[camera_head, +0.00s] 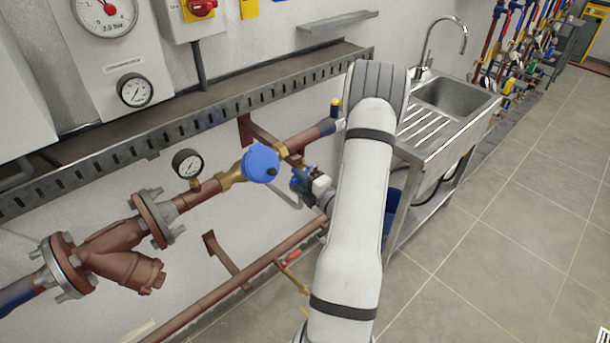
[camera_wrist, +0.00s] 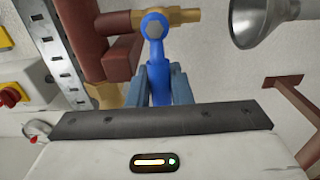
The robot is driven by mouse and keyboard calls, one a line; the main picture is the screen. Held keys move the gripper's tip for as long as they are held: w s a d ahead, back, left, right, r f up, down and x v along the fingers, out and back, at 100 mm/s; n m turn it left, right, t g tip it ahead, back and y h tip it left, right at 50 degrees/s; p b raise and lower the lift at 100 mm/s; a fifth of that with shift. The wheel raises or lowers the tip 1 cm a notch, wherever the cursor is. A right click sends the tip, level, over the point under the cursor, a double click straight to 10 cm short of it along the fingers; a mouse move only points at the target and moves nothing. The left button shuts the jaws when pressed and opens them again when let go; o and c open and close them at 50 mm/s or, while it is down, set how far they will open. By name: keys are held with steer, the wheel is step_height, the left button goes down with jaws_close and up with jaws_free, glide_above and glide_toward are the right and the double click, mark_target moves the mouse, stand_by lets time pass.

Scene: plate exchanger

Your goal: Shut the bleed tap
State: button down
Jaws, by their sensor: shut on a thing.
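The bleed tap has a blue lever (camera_wrist: 157,60) with a bolt at its pivot and a brass body (camera_wrist: 178,16) at the top of the wrist view. My gripper (camera_wrist: 157,88) is shut on the blue lever, with one finger on each side of it. The lever runs from the pivot down between the fingers, roughly in line with them. In the head view my gripper (camera_head: 302,181) is at the pipework just right of the blue round cap, and the tap is largely hidden there.
A grey funnel-shaped part (camera_wrist: 262,20) and a brown bracket (camera_wrist: 295,98) are right of the tap in the wrist view. A blue-capped brass fitting (camera_head: 260,163) and gauge (camera_head: 187,164) are left of my gripper. A red-handled valve (camera_head: 291,256) sits below; a sink (camera_head: 450,97) stands behind my arm.

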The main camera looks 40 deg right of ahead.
steer(key=shift+w+d+r, duration=0.1)
steer(key=shift+d+r, duration=0.05)
steer(key=shift+r, duration=0.05)
steer(key=c, duration=1.8)
jaws_free()
steer(key=o, duration=0.5)
steer(key=shift+f, duration=0.15)
